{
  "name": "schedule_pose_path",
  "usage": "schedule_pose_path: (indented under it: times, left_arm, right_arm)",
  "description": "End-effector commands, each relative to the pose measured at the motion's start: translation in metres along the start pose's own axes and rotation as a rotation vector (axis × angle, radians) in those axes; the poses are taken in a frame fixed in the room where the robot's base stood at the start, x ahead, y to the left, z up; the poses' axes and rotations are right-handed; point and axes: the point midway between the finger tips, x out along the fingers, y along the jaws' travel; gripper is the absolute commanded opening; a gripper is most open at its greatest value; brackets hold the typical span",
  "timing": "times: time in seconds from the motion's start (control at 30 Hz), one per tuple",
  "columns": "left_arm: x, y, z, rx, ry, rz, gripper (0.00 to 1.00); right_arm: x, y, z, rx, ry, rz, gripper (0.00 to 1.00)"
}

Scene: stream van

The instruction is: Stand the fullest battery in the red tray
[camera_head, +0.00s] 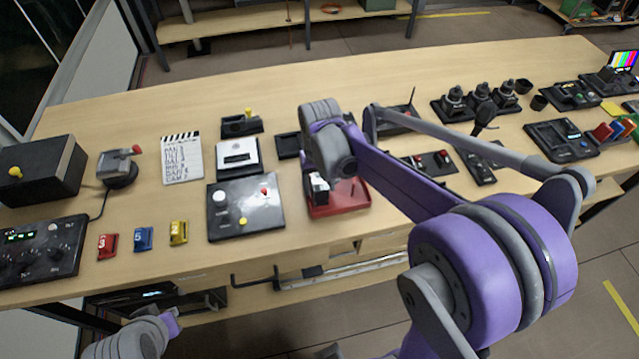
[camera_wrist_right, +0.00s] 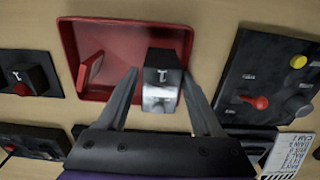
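The red tray (camera_head: 350,199) lies at the near edge of the bench, partly hidden by my right arm in the head view. In the right wrist view the red tray (camera_wrist_right: 110,35) fills the upper middle. A battery (camera_wrist_right: 161,75), with a black top bearing a white mark and a silver side, is in the tray area; the head view shows it as a small black-and-white block (camera_head: 319,188). My right gripper (camera_wrist_right: 161,85) has its fingers on both sides of the battery, with narrow gaps visible.
In the wrist view, a dark block with a white mark (camera_wrist_right: 32,78) sits on a black base left of the tray. A control panel with knobs (camera_head: 246,207) stands left of the tray. Red, blue and yellow small blocks (camera_head: 143,238) lie further left.

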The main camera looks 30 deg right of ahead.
Motion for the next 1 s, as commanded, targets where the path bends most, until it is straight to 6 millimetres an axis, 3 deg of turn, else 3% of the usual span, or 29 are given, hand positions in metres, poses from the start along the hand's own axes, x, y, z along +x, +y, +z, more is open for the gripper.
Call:
schedule_pose_path:
  times: [0.3,0.47,0.8,1.0]
  left_arm:
    - [-0.001,0.000,-0.001,0.000,0.001,0.000,0.00]
    - [-0.004,0.000,-0.004,0.000,0.004,0.000,0.00]
    - [-0.009,0.000,-0.011,0.000,0.010,0.000,0.00]
    - [-0.011,0.000,-0.013,0.000,0.012,0.000,0.00]
  right_arm:
    - [-0.001,0.000,0.000,0.000,0.000,0.000,0.77]
    - [-0.013,0.000,0.000,0.000,0.001,0.000,0.77]
    - [-0.084,0.000,0.000,0.000,0.001,0.000,0.77]
    - [-0.114,0.000,0.000,0.000,0.000,0.000,0.77]
